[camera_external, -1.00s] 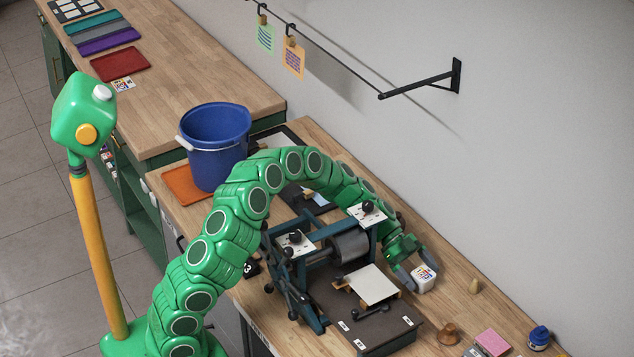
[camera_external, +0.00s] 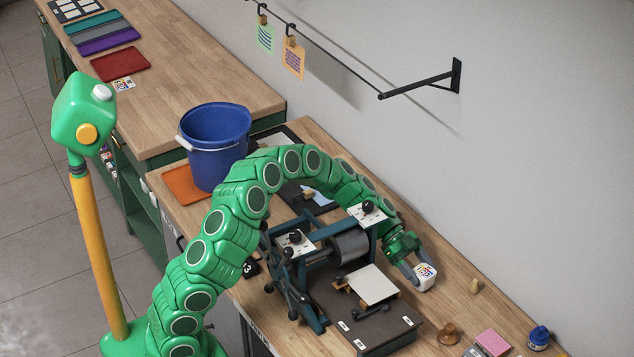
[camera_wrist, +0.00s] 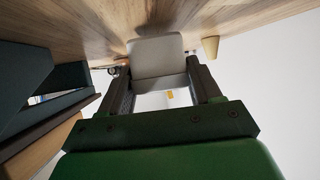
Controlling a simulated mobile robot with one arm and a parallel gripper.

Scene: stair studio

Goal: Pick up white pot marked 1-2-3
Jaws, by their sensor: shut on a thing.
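The white pot (camera_external: 425,277) has rounded edges and colourful markings on the side that faces the external camera. I cannot read the markings clearly. It is just right of the press, over the wooden counter. My gripper (camera_external: 418,272) is shut on it, with one grey finger on each side. In the wrist view the pot (camera_wrist: 157,58) shows as a pale block between the two dark fingers of my gripper (camera_wrist: 160,80). It looks slightly tilted in the external view. I cannot tell whether its underside touches the counter.
A dark press (camera_external: 350,245) with a roller stands close left of the pot. A small tan cone (camera_external: 475,286) is to its right. A brown knob (camera_external: 448,334), a pink block (camera_external: 493,342) and a blue jar (camera_external: 539,337) lie nearer the front. The wall (camera_external: 540,150) runs behind.

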